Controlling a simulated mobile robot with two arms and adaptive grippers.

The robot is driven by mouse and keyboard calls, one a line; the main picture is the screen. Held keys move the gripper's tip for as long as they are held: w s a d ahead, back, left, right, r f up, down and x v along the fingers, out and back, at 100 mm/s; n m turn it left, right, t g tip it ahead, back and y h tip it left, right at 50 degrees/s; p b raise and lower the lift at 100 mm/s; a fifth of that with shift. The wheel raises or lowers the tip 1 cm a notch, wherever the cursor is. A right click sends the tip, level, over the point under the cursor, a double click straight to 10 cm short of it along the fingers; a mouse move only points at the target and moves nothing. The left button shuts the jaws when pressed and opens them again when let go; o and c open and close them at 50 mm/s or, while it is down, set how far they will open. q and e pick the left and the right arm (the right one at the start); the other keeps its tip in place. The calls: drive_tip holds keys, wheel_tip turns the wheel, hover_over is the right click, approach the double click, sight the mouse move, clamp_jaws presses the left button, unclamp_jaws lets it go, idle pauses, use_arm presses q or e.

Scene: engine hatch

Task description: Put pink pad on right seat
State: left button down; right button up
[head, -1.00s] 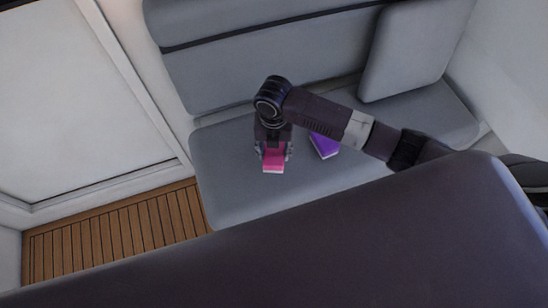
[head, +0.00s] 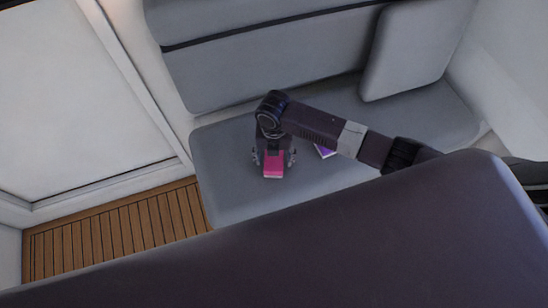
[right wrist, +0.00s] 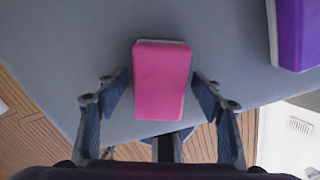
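The pink pad (head: 274,164) lies on the grey bench seat (head: 235,190), left of the purple pad (head: 326,151). My right gripper (head: 274,160) is over the pink pad with its fingers spread on both sides. In the right wrist view the pink pad (right wrist: 162,80) is between the open fingertips (right wrist: 161,88), with a gap on each side. The purple pad (right wrist: 298,32) is at the upper right there; in the head view my right arm partly covers it. My left gripper is not in view.
A grey backrest (head: 260,55) runs behind the seat and a grey cushion (head: 415,50) leans at its right end. A dark surface (head: 300,250) fills the foreground. The slatted wood floor (head: 115,235) lies at the left.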

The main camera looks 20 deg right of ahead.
sight(274, 158)
wheel_tip(274, 158, up, 12)
idle(0.6)
idle(0.5)
